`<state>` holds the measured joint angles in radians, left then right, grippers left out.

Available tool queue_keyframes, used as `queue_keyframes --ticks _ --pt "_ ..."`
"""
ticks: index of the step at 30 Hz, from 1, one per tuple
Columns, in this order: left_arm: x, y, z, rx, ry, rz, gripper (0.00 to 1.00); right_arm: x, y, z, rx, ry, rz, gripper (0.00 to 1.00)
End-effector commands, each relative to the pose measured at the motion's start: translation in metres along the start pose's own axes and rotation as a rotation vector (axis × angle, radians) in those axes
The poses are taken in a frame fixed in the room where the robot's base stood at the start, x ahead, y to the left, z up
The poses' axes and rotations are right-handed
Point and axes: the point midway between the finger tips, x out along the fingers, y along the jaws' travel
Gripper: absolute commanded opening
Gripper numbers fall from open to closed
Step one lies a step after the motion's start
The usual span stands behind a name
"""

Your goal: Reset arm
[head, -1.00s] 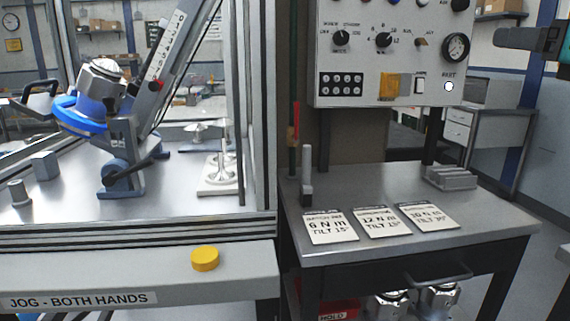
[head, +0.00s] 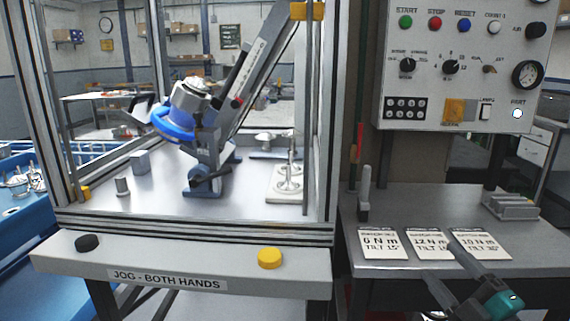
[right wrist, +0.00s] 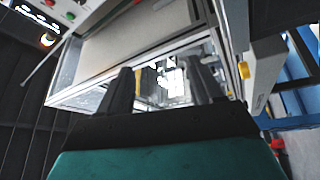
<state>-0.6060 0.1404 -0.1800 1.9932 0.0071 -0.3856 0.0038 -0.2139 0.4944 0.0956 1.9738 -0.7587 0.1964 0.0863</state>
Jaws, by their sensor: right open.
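My right gripper (head: 441,256) is at the lower right of the head view, in front of the side bench and over the image of its cards. Its two dark fingers are apart with nothing between them. The right wrist view shows the same open fingers (right wrist: 161,77), empty, with the framed enclosure beyond. My left gripper is in neither view. Inside the enclosure, a tilted grey arm (head: 250,72) rises to the upper right from a blue stand (head: 207,178). A silver housing (head: 190,97) with a blue ring (head: 172,124) sits tilted beside it.
A control panel (head: 465,85) with buttons and knobs hangs above the side bench (head: 385,205). Three torque cards lie there. The front ledge (head: 205,264) carries a black button (head: 87,243) and a yellow button (head: 269,258). Blue bins (head: 20,225) stand at left.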

Motion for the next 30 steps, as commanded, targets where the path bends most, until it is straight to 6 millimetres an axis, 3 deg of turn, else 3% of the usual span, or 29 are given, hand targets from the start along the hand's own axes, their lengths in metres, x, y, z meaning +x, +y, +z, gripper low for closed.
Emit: queue_keyframes --ticks 1,6,9,12,18,30 --pt "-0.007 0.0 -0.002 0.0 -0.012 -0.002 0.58 -0.017 -0.033 0.0 0.181 -0.103 -0.042 0.66" --pt "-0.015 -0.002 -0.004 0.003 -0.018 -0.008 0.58 -0.085 -0.142 -0.012 0.668 -0.436 -0.197 0.66" --pt "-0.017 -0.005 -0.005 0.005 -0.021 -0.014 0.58 -0.122 -0.19 -0.034 0.872 -0.589 -0.29 0.66" --pt "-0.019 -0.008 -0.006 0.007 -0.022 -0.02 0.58 -0.151 -0.222 -0.057 1.015 -0.698 -0.363 0.66" --pt "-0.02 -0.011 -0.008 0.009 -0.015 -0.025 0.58 -0.176 -0.248 -0.081 1.141 -0.79 -0.431 0.66" --pt "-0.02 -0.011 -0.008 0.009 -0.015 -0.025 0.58 -0.177 -0.248 -0.082 1.143 -0.791 -0.432 0.66"
